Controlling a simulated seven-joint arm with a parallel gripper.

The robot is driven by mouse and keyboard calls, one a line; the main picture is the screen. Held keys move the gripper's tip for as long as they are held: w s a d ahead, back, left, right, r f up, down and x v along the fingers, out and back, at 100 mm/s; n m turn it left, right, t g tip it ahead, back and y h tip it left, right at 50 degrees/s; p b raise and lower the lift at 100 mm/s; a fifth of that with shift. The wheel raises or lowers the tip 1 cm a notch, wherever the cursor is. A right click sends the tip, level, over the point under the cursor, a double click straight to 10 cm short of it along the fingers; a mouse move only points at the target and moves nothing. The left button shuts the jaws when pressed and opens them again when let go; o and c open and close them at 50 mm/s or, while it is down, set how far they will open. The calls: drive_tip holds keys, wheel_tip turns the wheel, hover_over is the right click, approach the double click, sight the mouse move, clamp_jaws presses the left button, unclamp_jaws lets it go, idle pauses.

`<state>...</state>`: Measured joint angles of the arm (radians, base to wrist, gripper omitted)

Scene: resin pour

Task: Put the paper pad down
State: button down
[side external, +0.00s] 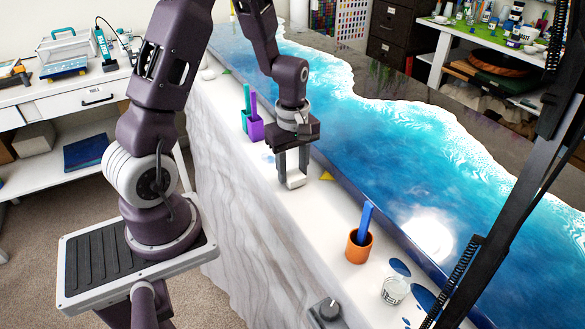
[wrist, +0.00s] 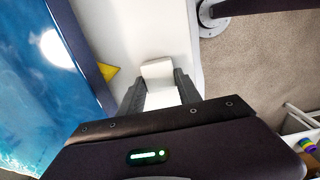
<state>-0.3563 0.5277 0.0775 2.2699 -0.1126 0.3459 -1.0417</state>
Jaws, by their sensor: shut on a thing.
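My gripper (side external: 293,174) is over the white ledge that runs beside the blue resin surface. It is shut on a white paper pad (side external: 295,180), which sits between the fingertips. In the wrist view the pad (wrist: 157,70) shows as a white block between the two dark fingers of my gripper (wrist: 160,90). The pad is close above the ledge or touching it; I cannot tell which.
A yellow triangle (side external: 326,176) lies on the ledge right of my gripper. An orange cup (side external: 358,247) with a blue stick and a clear cup (side external: 394,290) stand nearer the front. Bare ledge lies between.

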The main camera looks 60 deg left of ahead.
sight(293, 173)
drive_tip(key=c, duration=0.8)
unclamp_jaws()
drive_tip(key=shift+f, duration=0.1)
drive_tip(key=shift+c, duration=0.2)
wheel_tip(293, 173, up, 11)
drive_tip(key=s+d+r+m+t, duration=0.2)
drive_tip(key=s+d+r+m, duration=0.3)
drive_tip(key=m, duration=0.4)
drive_tip(key=s+d+r+m+t, duration=0.3)
drive_tip(key=s+d+r+m, duration=0.3)
drive_tip(key=s+d+m, duration=0.2)
drive_tip(key=shift+s+m+t, duration=0.3)
drive_tip(key=shift+s+m, duration=0.2)
drive_tip(key=shift+s, duration=0.6)
drive_tip(key=shift+a, duration=0.1)
